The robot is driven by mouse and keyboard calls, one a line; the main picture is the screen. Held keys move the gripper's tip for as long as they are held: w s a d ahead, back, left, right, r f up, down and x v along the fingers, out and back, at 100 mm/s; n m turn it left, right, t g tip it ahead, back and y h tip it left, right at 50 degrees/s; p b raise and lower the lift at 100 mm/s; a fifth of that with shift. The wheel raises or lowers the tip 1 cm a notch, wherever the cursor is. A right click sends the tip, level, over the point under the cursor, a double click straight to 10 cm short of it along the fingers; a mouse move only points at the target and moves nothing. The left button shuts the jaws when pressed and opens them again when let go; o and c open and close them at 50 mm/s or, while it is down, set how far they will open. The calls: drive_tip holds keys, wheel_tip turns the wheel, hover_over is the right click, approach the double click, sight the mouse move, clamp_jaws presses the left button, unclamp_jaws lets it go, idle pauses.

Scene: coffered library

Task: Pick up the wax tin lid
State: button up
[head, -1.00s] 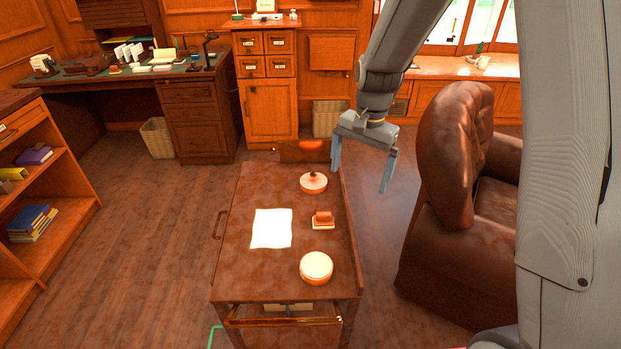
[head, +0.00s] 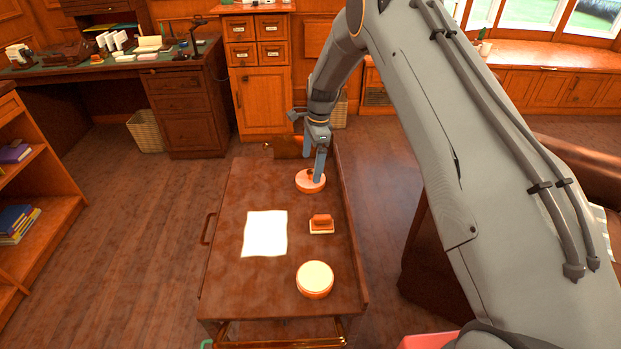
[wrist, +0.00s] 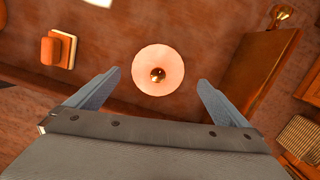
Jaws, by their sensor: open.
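The wax tin lid (head: 309,182) looks like a pale round disc with a small dark knob, and it lies on the far part of the brown table (head: 230,268). In the wrist view the lid (wrist: 158,72) shows whole, ahead of the fingertips and between their lines. My gripper (head: 314,165) is open, pointing down above the lid; one finger overlaps it in the head view. In the wrist view my gripper (wrist: 158,80) has both fingers apart with nothing between them. A round pale tin (head: 315,279) without a knob stands at the table's near end.
A small block with a brown top (head: 321,223) and a white sheet (head: 265,233) lie on the table. A dark box-like piece (head: 289,147) stands at the table's far end, close to my gripper. A raised edge runs along the table's right side.

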sight(311, 171)
drive_tip(key=shift+s+a+f+p, duration=0.15)
drive_tip(key=shift+f+p, duration=0.1)
drive_tip(key=shift+f, duration=0.9)
drive_tip(key=shift+s+a+f+p, duration=0.1)
drive_tip(key=shift+f+p, duration=0.15)
drive_tip(key=shift+f, duration=0.85)
drive_tip(key=c, duration=1)
wheel_tip(311, 171, up, 10)
drive_tip(key=shift+b, duration=0.85)
